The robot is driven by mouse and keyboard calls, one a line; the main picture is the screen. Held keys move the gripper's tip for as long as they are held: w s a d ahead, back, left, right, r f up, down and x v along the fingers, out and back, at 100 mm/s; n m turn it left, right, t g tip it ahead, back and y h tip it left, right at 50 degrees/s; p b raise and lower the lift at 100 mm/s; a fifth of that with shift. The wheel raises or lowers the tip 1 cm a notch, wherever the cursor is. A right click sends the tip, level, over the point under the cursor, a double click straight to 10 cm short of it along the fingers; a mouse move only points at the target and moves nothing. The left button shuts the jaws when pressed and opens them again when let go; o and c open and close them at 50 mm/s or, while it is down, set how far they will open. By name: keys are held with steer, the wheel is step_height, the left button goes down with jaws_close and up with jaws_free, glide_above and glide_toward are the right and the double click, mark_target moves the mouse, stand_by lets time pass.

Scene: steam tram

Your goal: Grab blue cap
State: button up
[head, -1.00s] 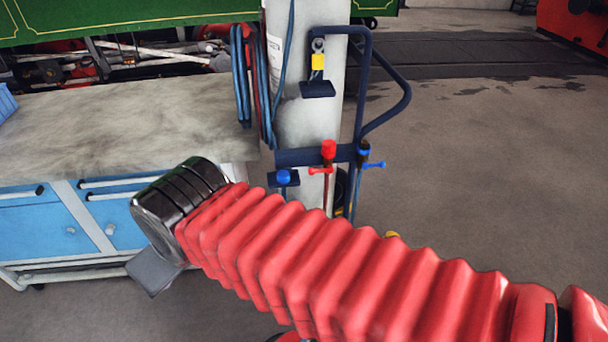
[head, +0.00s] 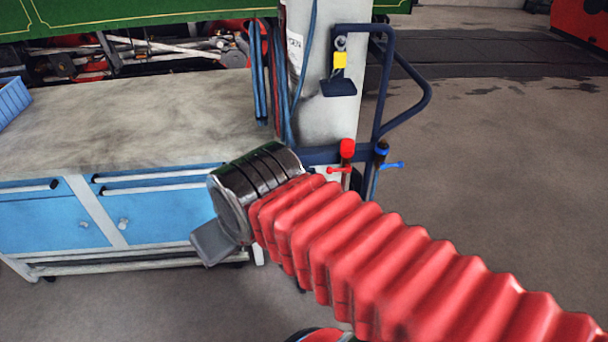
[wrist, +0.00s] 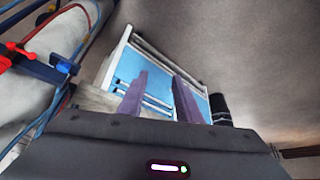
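A blue cap (head: 382,148) tops an upright fitting with a blue lever (head: 392,166), right of the pillar by a dark blue tube frame. A red cap (head: 347,147) on a similar fitting stands just left of it. A second, round blue cap seen earlier below the red one is now hidden behind my wrist. My gripper (wrist: 158,80) shows two purple fingers in the wrist view, apart, with nothing between them. A blue lever (wrist: 63,65) and a red part (wrist: 18,56) show at the wrist view's left.
A blue-drawered workbench (head: 60,215) stands at the left, with a blue bin (head: 10,100) on top. The frame (head: 420,88) of dark blue tube stands in front of a white pillar (head: 338,118) with hanging hoses. The floor at the right is clear.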

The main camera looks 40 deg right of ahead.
steer(key=shift+o, duration=0.5)
steer(key=shift+f, duration=0.1)
steer(key=w+d+f+m+t+y, duration=0.1)
steer(key=w+d+f+m+y, duration=0.5)
steer(key=m, duration=1.2)
steer(key=s+d+f+m+t+h, duration=0.1)
steer(key=d+f+m+t+h, duration=0.1)
steer(key=d+m, duration=0.7)
steer(key=s+d+f+m+t+h, duration=0.1)
steer(key=d+m+t+h, duration=0.3)
steer(key=d+m, duration=0.5)
steer(key=d+h, duration=0.1)
steer(key=d, duration=0.6)
steer(key=shift+s+f+m+t, duration=0.2)
steer(key=shift+f+m+t, duration=0.2)
steer(key=x, duration=0.8)
steer(key=shift+w, duration=0.3)
